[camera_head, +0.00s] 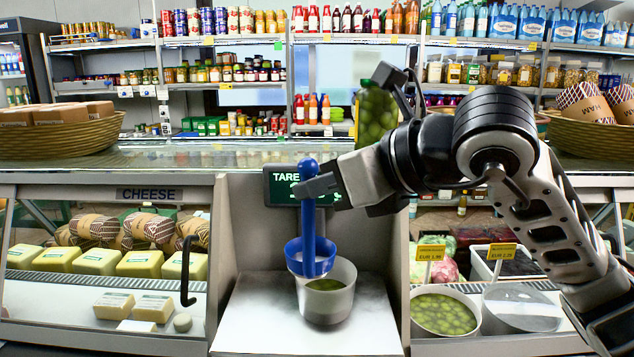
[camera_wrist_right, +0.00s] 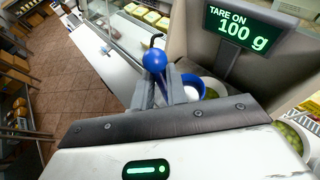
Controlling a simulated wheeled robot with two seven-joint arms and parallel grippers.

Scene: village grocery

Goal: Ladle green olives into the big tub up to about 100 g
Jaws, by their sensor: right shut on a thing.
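My right gripper (camera_head: 318,188) is shut on the upright handle of a blue ladle (camera_head: 309,230). The ladle's bowl hangs over the back left rim of a pale round tub (camera_head: 328,305); I cannot tell whether it touches the tub or what it holds. Green olives show inside the tub, which stands on the white scale plate (camera_head: 250,325). In the wrist view the ladle's blue knob (camera_wrist_right: 155,60) sticks up between the fingers (camera_wrist_right: 167,93), and the display (camera_wrist_right: 240,30) reads "TARE ON 100 g". My left gripper is not in view.
Right of the scale is a round container of green olives (camera_head: 443,313), beside another round container (camera_head: 520,308). A cheese case (camera_head: 100,285) lies left. Grey side walls (camera_head: 237,240) flank the scale. A green jar (camera_head: 376,115) stands behind my right arm.

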